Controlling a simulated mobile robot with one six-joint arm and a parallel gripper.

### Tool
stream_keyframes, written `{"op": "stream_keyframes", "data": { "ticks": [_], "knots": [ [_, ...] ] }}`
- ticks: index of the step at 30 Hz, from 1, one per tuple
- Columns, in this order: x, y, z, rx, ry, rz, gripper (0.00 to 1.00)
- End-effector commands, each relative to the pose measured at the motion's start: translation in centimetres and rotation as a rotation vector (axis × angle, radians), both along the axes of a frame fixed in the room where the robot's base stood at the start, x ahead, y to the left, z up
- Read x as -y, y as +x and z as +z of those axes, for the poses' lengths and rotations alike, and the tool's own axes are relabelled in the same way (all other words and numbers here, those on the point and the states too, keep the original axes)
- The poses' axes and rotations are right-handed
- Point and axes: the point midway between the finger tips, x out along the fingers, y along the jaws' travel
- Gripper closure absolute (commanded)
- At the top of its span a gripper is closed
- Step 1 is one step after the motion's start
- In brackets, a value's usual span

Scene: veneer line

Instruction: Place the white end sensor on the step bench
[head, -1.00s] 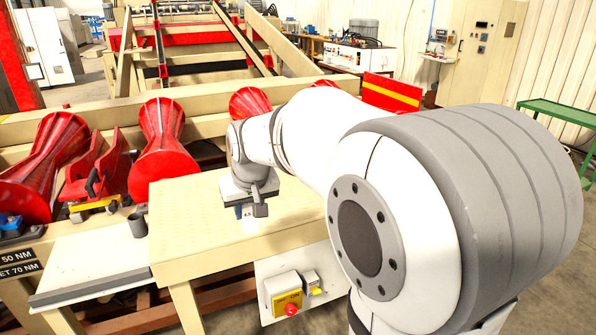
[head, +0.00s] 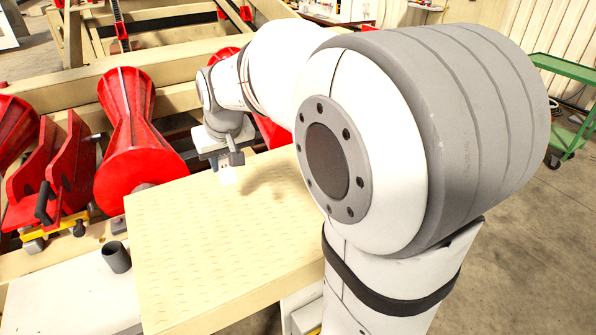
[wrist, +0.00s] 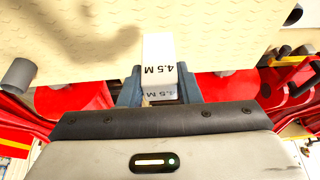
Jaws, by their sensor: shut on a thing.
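The white end sensor (wrist: 160,55) is a white block marked "4.5 M". My gripper (wrist: 158,88) is shut on it, with one dark finger on each side. In the head view my gripper (head: 226,160) points down at the far edge of the cream, tread-patterned step bench (head: 215,240), and a bit of the white sensor (head: 227,176) shows below it. The bench top (wrist: 90,25) fills the upper part of the wrist view, with a shadow left of the sensor. I cannot tell whether the sensor touches the bench.
Red flared rollers (head: 128,120) and a red bracket (head: 55,165) stand behind and left of the bench. A grey cup (head: 116,257) sits on a lower white shelf (head: 60,295) at the left. A green cart (head: 570,75) stands far right. The bench top looks clear.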

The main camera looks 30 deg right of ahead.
Motion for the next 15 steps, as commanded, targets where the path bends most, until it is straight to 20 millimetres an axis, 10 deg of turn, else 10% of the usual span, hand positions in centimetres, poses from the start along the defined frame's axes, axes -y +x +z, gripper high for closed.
{"op": "stream_keyframes", "data": {
  "ticks": [15],
  "knots": [
    [-0.2, 0.0, -6.3, -0.001, 0.0, 0.004, 0.94]
  ]
}}
